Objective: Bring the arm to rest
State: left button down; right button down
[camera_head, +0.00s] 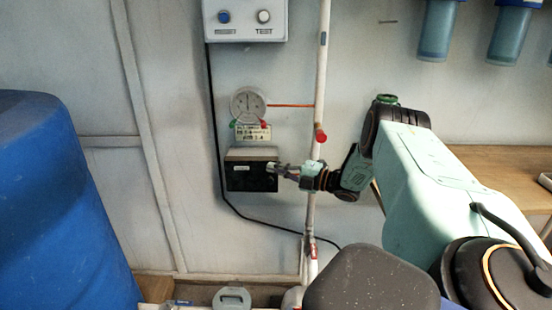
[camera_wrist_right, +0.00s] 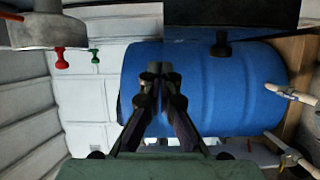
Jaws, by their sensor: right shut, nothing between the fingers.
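My right arm (camera_head: 425,180) is pale green and reaches in from the right in the head view. Its gripper (camera_head: 272,167) is shut and empty, pointing left. In the head view its tips overlap the front of a small dark box (camera_head: 250,178) on the wall; I cannot tell whether they touch it. The right wrist view shows the shut fingers (camera_wrist_right: 155,85) with the blue barrel behind them. My left gripper does not show in either view.
A large blue barrel (camera_head: 60,200) stands at the left. A white vertical pipe (camera_head: 323,80) with a red valve runs close to my right wrist. A round gauge (camera_head: 248,104) and a control box (camera_head: 245,18) with two buttons are on the wall. A wooden counter (camera_head: 500,170) is at the right.

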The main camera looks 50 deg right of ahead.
jog(key=shift+r, duration=1.8)
